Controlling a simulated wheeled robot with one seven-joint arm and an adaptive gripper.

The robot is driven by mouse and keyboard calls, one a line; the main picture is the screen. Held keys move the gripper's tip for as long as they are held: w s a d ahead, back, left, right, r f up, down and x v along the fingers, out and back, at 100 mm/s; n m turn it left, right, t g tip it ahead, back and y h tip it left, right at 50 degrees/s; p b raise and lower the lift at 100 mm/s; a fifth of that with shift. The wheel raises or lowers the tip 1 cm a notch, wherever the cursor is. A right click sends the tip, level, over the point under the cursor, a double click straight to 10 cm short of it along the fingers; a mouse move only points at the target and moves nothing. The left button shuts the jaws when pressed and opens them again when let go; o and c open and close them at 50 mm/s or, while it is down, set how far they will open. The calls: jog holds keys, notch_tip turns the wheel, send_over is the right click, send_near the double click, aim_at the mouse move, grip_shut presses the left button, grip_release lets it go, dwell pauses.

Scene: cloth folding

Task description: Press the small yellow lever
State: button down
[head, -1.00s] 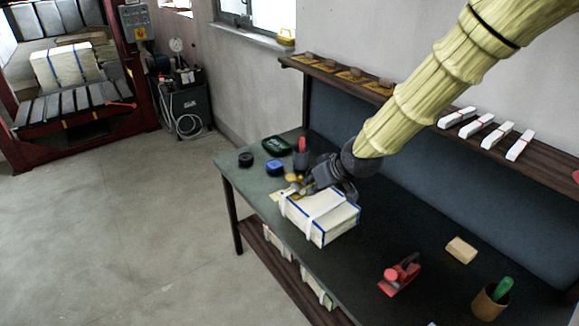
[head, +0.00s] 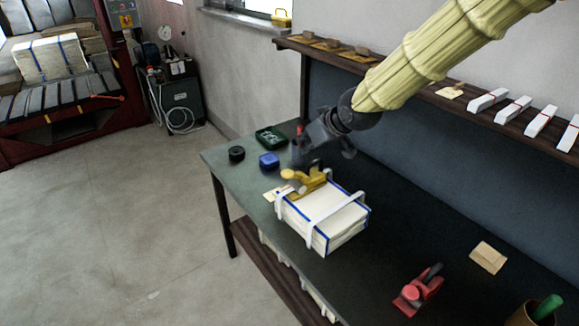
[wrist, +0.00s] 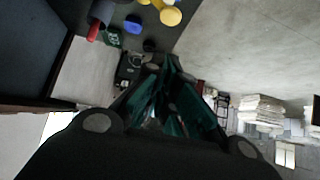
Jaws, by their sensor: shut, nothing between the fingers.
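A yellow lever (head: 304,182) with a round knob sits at the left end of a white bundle (head: 328,214) with blue edges and white straps on the dark workbench. Part of the lever shows at the top of the wrist view (wrist: 171,15). My dark gripper (head: 305,160) is just above and behind the lever, seemingly apart from it. In the wrist view its fingers (wrist: 163,68) are together with nothing between them. The lever's base is partly hidden.
A blue roll (head: 269,160), a black roll (head: 236,154) and a green tray (head: 271,138) lie left of my gripper. A red plane (head: 419,290) and a tan block (head: 488,257) lie to the right. A shelf (head: 420,92) runs behind the bench.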

jog(key=p, duration=0.3)
send_over(288, 174)
jog(key=f, duration=0.6)
jog(key=shift+d+f, duration=0.15)
jog(key=shift+d, duration=0.05)
jog(key=f, duration=0.1)
jog(key=f+p, duration=0.1)
jog(key=shift+w+a+f, duration=0.15)
jog(key=shift+w+f, duration=0.05)
jog(key=shift+f, duration=0.15)
jog(key=shift+f+p, duration=0.4)
jog(key=shift+f, duration=0.5)
jog(key=shift+s+f+b, duration=0.1)
jog(key=shift+f+b, duration=0.1)
jog(key=shift+b, duration=0.35)
